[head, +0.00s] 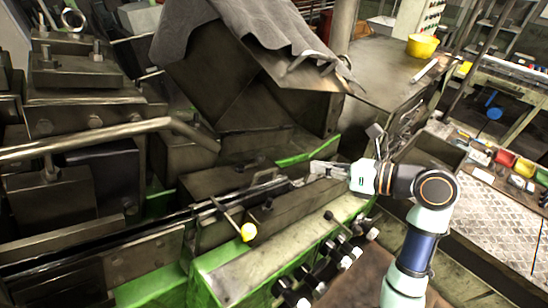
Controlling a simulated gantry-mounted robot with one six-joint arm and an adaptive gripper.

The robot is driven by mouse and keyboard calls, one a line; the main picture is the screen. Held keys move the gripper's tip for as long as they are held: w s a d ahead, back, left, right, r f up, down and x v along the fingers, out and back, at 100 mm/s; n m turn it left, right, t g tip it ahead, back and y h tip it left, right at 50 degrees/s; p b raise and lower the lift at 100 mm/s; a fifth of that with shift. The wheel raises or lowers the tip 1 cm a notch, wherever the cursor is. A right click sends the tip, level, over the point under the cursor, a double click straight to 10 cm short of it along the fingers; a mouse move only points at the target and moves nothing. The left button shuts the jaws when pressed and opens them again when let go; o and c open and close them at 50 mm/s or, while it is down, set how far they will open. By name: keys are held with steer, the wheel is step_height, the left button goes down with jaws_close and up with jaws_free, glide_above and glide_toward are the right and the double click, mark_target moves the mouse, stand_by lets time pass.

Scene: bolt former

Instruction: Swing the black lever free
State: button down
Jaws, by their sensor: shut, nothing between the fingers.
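My gripper (314,171) is shut and empty. It points left, close to the right end of a dark rail (255,190) on the machine. It is up and to the right of the yellow knob, clearly apart from it. Whether the fingertips touch the rail end is too small to tell.
A sloped metal cover with a grey cloth (255,35) overhangs behind my gripper. A thick bent pipe (110,132) crosses the left side. Several black-and-white knobs (342,256) line the machine's front. A bench with a yellow bowl (422,46) stands at the back right.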

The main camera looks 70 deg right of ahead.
mark_target(263, 158)
steer(key=p+x, duration=0.1)
steer(key=x, duration=1.3)
steer(key=shift+w+d, duration=0.1)
steer(key=shift+w, duration=0.05)
steer(key=shift+d+n+t+y, duration=0.15)
steer(key=shift+n+t+y, duration=0.15)
steer(key=shift+n+y, duration=0.4)
